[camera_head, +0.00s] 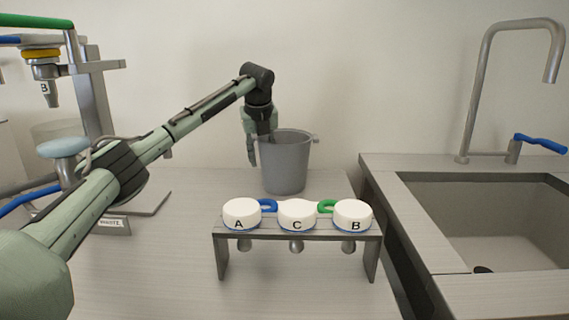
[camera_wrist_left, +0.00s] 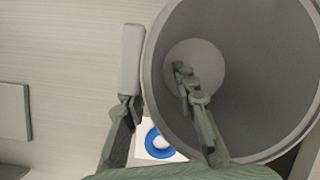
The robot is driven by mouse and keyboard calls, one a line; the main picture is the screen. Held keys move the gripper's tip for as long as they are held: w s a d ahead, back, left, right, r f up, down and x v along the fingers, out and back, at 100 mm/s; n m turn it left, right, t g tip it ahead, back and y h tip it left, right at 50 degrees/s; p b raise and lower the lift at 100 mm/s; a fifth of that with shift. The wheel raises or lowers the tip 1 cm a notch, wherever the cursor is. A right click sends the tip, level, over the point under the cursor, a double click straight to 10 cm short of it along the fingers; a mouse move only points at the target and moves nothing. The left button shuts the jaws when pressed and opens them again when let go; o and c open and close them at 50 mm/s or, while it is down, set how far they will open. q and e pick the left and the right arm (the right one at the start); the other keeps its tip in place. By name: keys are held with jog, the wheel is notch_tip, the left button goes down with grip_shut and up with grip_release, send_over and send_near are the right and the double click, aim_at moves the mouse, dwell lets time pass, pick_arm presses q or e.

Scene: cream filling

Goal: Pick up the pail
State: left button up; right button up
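The grey pail (camera_head: 287,168) stands upright on the counter behind the labelled rack, with a small lug at its right rim. My left gripper (camera_head: 260,152) reaches down at the pail's left rim. In the left wrist view, the pail (camera_wrist_left: 262,70) fills the right side and its mouth faces the camera. The left gripper (camera_wrist_left: 156,78) is open there, one finger outside the wall and one inside the mouth. The rim passes between the fingers, and a gap shows between the inner finger and the wall. My right gripper is not in view.
A grey rack (camera_head: 298,236) with white caps lettered A, C and B stands in front of the pail. A dispenser stand (camera_head: 95,95) is at left. A sink (camera_head: 490,220) with a faucet (camera_head: 472,100) is at right, past a gap between the counters.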

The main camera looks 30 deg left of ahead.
pick_arm(q)
jog(key=shift+f, duration=0.2)
grip_shut()
jog(key=shift+w+r, duration=0.1)
jog(key=shift+r, duration=0.45)
notch_tip(320, 180, up, 3)
jog(key=shift+r, duration=0.1)
jog(key=s+a+r, duration=0.4)
jog(key=a+r, duration=0.2)
jog(key=a, duration=0.4)
jog(key=shift+s+a+r, duration=0.2)
jog(key=shift+s+r, duration=0.2)
